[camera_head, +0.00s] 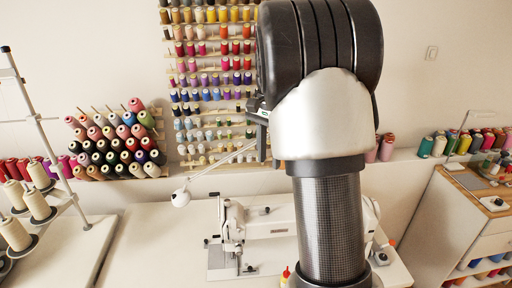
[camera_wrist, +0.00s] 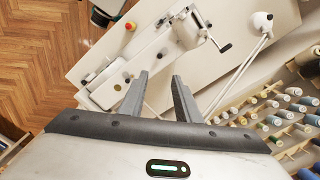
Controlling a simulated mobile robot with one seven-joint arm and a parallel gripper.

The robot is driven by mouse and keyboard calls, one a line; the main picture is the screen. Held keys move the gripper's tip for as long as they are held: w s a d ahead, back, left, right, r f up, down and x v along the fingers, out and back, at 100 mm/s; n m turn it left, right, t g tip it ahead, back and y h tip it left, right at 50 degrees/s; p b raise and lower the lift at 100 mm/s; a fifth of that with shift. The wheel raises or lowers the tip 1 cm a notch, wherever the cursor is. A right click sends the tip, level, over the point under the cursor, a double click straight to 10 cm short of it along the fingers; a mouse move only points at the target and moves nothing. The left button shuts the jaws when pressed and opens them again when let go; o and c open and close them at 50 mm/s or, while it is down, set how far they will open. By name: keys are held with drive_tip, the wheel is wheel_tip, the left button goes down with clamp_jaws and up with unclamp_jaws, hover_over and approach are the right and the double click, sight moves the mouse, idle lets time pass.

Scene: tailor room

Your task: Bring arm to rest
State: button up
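My gripper (camera_wrist: 158,92) shows in the wrist view with its two grey fingers apart and nothing between them. It is above the white sewing table (camera_wrist: 222,68), pointing down over it. In the head view my raised arm fills the middle of the picture and hides part of the table; only a small part of the gripper (camera_head: 259,135) shows at the arm's left side. A white sewing machine (camera_head: 262,220) stands on the table behind my arm, and it also shows in the wrist view (camera_wrist: 140,60), beyond the fingertips.
A wall rack of thread spools (camera_head: 211,95) is behind my arm. A white desk lamp (camera_head: 181,197) stands at the table's left. Cone thread on a stand (camera_head: 38,205) is at far left. A wooden-topped cabinet (camera_head: 460,215) is at right. Wooden floor (camera_wrist: 40,45) is open at upper left.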

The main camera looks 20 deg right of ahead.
drive_tip(key=s+a+r+n+t, duration=0.2)
drive_tip(key=s+a+n, duration=0.2)
drive_tip(key=s, duration=0.4)
drive_tip(key=s+a+r+n+t+p, duration=0.1)
drive_tip(key=s+a+n, duration=0.3)
drive_tip(key=s, duration=0.4)
drive_tip(key=s+a+r+n+t+p, duration=0.1)
drive_tip(key=s+a+r+n+t, duration=0.1)
drive_tip(key=s+a+r+n, duration=0.2)
drive_tip(key=s+a, duration=0.2)
drive_tip(key=s, duration=0.2)
drive_tip(key=shift+a+t, duration=0.2)
drive_tip(key=shift+t, duration=0.1)
